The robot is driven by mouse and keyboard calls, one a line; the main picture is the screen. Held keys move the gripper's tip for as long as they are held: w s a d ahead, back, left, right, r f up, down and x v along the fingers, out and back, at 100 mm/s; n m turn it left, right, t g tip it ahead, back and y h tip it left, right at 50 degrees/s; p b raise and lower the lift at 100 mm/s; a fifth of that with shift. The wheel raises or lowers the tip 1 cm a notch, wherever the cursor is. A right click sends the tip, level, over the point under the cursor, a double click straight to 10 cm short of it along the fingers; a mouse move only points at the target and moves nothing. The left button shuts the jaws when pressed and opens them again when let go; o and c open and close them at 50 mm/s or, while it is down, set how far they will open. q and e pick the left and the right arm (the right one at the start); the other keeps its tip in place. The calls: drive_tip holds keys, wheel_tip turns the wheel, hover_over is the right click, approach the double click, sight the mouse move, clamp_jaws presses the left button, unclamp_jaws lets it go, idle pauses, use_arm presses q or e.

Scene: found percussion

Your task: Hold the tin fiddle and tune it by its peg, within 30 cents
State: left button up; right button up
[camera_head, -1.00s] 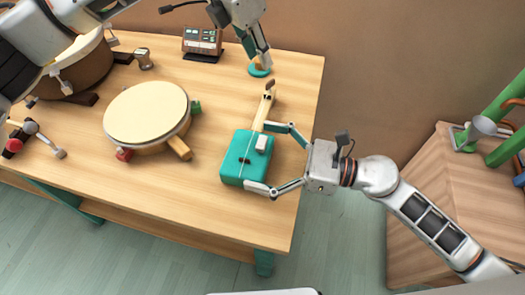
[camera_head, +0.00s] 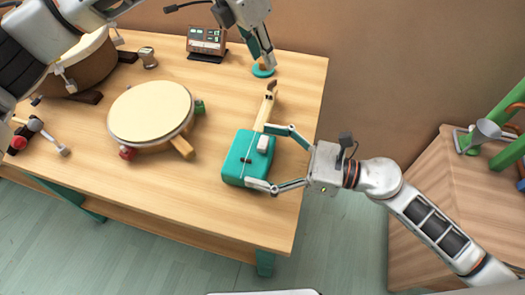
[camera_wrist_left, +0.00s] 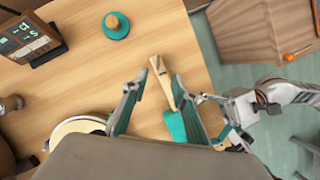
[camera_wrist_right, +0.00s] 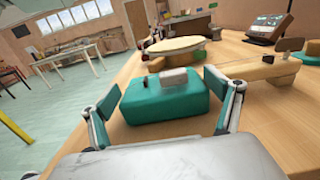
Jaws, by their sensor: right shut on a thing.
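The tin fiddle lies on the table, with a teal box body (camera_head: 238,170), a white block on top and a pale wooden neck (camera_head: 265,112) pointing away. A small dark peg (camera_wrist_left: 157,62) shows at the neck's far end in the left wrist view. My right gripper (camera_head: 261,157) comes in from the right and is shut on the fiddle's body, a finger on each side; the right wrist view shows the body (camera_wrist_right: 160,100) between the fingers. My left gripper (camera_wrist_left: 160,92) is open and empty, above the neck's far end. The neck shows between its fingers without visible contact.
A tuner box (camera_head: 206,43) with a lit display stands at the back; I cannot read it surely. A teal disc (camera_head: 263,71) with an orange knob is beyond the fiddle. A round drum (camera_head: 150,112) stands left of the fiddle. The table's right edge is close.

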sight(270, 83)
use_arm(q)
drive_tip(key=shift+c, duration=1)
drive_tip(key=shift+n+t, duration=0.5)
drive_tip(key=shift+n, duration=0.2)
drive_tip(key=x, duration=0.9)
drive_tip(key=shift+s+f, duration=0.1)
drive_tip(key=shift+f, duration=0.15)
drive_tip(key=shift+c, duration=0.3)
clamp_jaws()
